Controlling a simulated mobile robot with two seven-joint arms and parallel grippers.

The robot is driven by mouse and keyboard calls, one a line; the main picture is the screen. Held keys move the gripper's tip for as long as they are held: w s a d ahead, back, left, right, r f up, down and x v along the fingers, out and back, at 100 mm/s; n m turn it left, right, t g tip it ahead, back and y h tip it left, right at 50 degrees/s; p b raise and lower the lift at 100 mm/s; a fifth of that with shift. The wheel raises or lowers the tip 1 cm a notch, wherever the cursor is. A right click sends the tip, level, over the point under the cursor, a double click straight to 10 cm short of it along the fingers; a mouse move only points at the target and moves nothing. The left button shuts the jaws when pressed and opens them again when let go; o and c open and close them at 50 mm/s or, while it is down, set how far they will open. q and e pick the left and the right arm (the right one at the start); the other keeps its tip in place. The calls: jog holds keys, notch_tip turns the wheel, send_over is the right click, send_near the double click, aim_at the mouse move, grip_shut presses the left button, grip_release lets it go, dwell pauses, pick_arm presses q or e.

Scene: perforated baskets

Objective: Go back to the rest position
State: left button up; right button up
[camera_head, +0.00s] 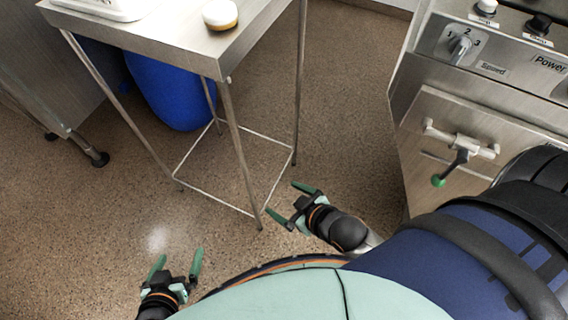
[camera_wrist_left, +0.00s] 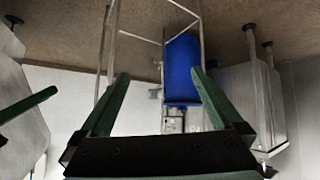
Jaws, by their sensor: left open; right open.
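My left gripper (camera_head: 176,266) is at the lower left of the head view, with its two green fingers spread apart and nothing between them. Its fingers also show in the left wrist view (camera_wrist_left: 160,90), open and empty. My right gripper (camera_head: 289,202) is right of it in the head view, near the foot of the metal table, also open and empty. Both grippers are over the speckled floor, and neither appears to hold anything.
A metal table (camera_head: 190,45) stands ahead, bearing a small white and yellow round object (camera_head: 220,14). A blue barrel (camera_head: 172,92) is beneath it. A steel machine (camera_head: 475,125) with knobs and a green-tipped handle (camera_head: 450,168) stands at the right. Floor at the left is open.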

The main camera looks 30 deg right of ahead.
jog(key=shift+s+a+f+m+g+y, duration=0.3)
jog(key=shift+s+a+f+m, duration=0.4)
jog(key=shift+s+m, duration=0.2)
pick_arm(q)
jog(key=s+a+r+y+p, duration=0.1)
jog(key=a+r+p, duration=0.2)
jog(key=r+p, duration=0.6)
jog(key=p, duration=0.3)
jog(key=shift+s+a+n, duration=0.35)
jog(key=shift+a+n, duration=0.05)
pick_arm(e)
jog(key=s+d+r+h, duration=0.1)
jog(key=d+r, duration=0.2)
jog(key=r, duration=0.6)
jog(key=shift+s+d+m, duration=0.25)
jog(key=shift+s+m, duration=0.05)
jog(key=shift+s, duration=0.05)
pick_arm(q)
jog(key=shift+w+d+r, duration=0.1)
jog(key=shift+r, duration=0.05)
pick_arm(e)
jog(key=shift+w+a+r, duration=0.1)
jog(key=shift+w+r, duration=0.05)
jog(key=shift+r, duration=0.1)
